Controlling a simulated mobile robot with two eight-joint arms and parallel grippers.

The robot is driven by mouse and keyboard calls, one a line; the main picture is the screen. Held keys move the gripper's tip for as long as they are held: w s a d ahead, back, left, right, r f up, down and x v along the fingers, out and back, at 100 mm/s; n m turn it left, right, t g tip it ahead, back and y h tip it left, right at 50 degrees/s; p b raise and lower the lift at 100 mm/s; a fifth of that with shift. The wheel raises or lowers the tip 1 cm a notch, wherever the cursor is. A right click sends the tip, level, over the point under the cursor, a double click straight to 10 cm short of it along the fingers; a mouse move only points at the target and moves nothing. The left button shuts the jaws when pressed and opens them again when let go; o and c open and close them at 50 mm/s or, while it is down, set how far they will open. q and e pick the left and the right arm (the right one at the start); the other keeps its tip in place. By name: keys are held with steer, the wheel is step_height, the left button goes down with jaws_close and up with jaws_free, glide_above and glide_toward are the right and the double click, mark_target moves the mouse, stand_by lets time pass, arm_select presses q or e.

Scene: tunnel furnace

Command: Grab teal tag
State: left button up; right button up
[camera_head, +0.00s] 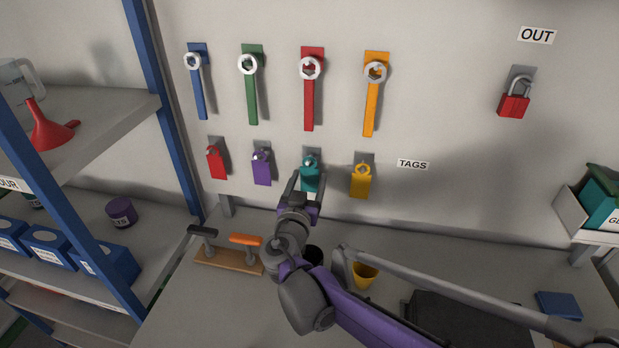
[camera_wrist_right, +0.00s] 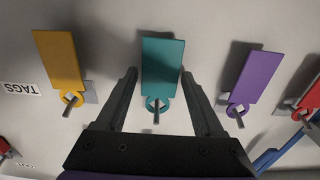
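The teal tag (camera_head: 311,173) hangs on a wall hook in the lower row, between the purple and yellow tags. In the right wrist view the teal tag (camera_wrist_right: 162,68) appears with its ring end on a peg. My right gripper (camera_head: 309,184) is in front of the tag in the head view and covers its lower part. In the right wrist view my right gripper (camera_wrist_right: 159,72) is open, with one finger on each side of the teal tag and gaps on both sides. I cannot tell whether the fingers reach the tag's depth. My left gripper is not in view.
The purple tag (camera_head: 262,168) and yellow tag (camera_head: 360,181) hang close on either side, and a red tag (camera_head: 216,162) hangs farther left. Wrenches hang above. On the bench below are a wooden rack (camera_head: 228,258) and a yellow cup (camera_head: 364,275).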

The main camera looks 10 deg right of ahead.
steer(key=c, duration=1)
steer(key=shift+r, duration=0.15)
